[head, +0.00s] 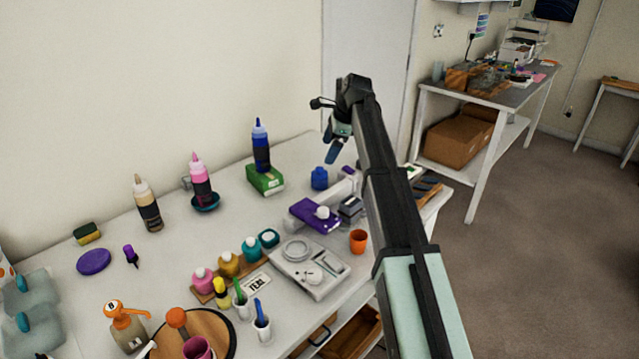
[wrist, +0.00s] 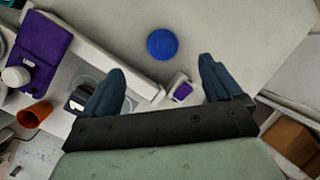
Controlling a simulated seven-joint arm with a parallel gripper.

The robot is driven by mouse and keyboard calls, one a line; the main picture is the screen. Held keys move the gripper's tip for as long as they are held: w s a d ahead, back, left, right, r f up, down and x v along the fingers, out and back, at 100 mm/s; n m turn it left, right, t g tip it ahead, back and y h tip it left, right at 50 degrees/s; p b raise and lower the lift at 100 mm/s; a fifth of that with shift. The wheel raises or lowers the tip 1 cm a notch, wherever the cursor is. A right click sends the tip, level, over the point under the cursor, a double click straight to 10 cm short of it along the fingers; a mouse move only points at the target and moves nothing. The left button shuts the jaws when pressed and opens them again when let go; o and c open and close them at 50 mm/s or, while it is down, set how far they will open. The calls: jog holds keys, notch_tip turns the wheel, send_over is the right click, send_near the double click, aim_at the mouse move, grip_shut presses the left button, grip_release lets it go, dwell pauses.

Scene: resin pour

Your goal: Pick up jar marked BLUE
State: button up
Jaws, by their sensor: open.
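A small blue jar (head: 319,178) stands on the white table, right of the green box, in the head view. From above, its round blue lid (wrist: 162,44) shows in the wrist view, beyond my fingertips and about midway between them. I cannot read any marking on it. My gripper (head: 334,149) is above the table's right part, higher than the jar and apart from it. In the wrist view my gripper (wrist: 162,72) has its two dark blue fingers wide apart, with nothing held between them.
A purple box (head: 314,216) with a white-capped jar, a scale (head: 308,268) and an orange cup (head: 358,241) lie nearer. A blue-capped bottle (head: 261,147) stands on a green box (head: 265,180) to the left. Bare tabletop surrounds much of the blue jar.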

aim_at(319, 168)
jog(key=a+f+m, duration=0.1)
jog(key=f+m, duration=0.1)
jog(key=w+a+f+m, duration=0.1)
jog(key=f+m, duration=0.1)
jog(key=f, duration=0.1)
jog(key=w+f+m, duration=0.1)
jog(key=f+m, duration=0.2)
jog(key=shift+a, duration=0.4)
jog(key=shift+d+x, duration=0.2)
jog(key=shift+x, duration=1.05)
jog(key=shift+d+x, duration=0.2)
jog(key=shift+x, duration=1.1)
jog(key=shift+f, duration=0.15)
jog(key=c, duration=1.2)
